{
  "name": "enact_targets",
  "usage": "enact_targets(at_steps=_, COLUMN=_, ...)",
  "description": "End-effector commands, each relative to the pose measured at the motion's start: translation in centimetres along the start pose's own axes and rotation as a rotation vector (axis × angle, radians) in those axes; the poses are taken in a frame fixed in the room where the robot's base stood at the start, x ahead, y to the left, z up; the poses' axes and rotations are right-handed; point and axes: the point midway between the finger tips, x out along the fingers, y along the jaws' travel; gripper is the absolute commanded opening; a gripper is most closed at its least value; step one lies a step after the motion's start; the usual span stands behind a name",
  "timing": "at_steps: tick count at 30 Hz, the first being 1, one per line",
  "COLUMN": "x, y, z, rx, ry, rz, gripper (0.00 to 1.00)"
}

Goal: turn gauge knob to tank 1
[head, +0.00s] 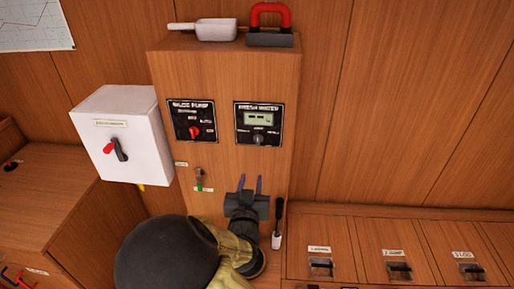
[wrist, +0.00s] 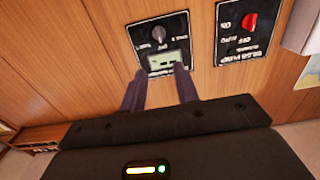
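The gauge panel (head: 240,123), a black plate marked like "FRESH WATER", is on the front of the wooden cabinet, with a small lit display (head: 259,118). Its knob (head: 258,139) is small and dark, below the display; its labels are too small to read surely. In the wrist view the panel appears upside down, with the knob (wrist: 158,33) beyond the display (wrist: 165,60). My gripper (head: 250,182) is below the panel, apart from the knob. Its two fingers (wrist: 159,84) are spread and empty, and they overlap the panel's near edge in the wrist view.
A bilge pump panel (head: 193,120) with a red knob is left of the gauge. A white switch box (head: 118,135) juts out further left. A scoop (head: 205,29) and a red-handled object (head: 270,25) lie on the cabinet top. A dark-handled tool (head: 277,225) stands right of my gripper.

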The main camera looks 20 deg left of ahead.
Motion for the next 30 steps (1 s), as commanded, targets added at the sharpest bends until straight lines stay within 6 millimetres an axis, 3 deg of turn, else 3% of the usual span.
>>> enact_targets(at_steps=9, x=0.1, y=0.0, z=0.0, rx=0.000, ry=-0.001, rz=0.001, gripper=0.31)
enact_targets(at_steps=14, x=1.1, y=0.1, z=-0.1, rx=0.000, ry=-0.001, rz=0.002, gripper=0.31)
enact_targets(at_steps=30, x=10.2, y=0.1, z=-0.1, rx=-0.002, ry=-0.001, rz=0.001, gripper=0.31)
